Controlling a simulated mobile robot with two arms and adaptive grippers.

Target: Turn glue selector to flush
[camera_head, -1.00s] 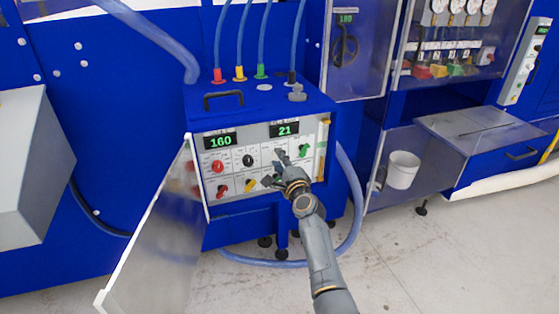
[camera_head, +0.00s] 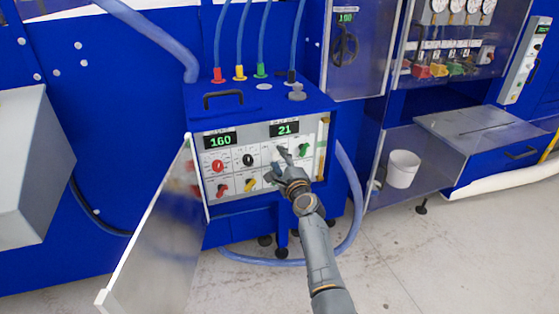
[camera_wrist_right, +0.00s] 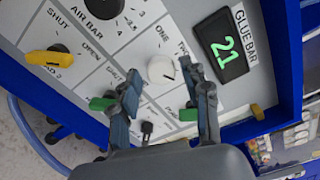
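My right gripper (camera_head: 277,164) is in front of the white control panel (camera_head: 235,187) of the blue glue unit (camera_head: 262,103). It also shows in the right wrist view (camera_wrist_right: 166,92), open, with its two fingers apart. A white knob (camera_wrist_right: 161,69) sits just beyond and between the fingertips, with ONE and TWO printed beside it. A green knob (camera_wrist_right: 103,103) is partly behind the left finger, and another green knob (camera_wrist_right: 188,114) is by the right finger. A small black part (camera_wrist_right: 147,128) shows between the fingers. I cannot read which knob is labelled as the glue selector. My left gripper is not in view.
A yellow knob (camera_wrist_right: 48,59) and a black knob (camera_wrist_right: 103,6) are also on the panel. The GLUE BAR display (camera_wrist_right: 223,46) reads 21; another display (camera_head: 219,141) reads 160. The clear panel door (camera_head: 153,237) stands open at left. A blue hose (camera_head: 352,200) curves at right.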

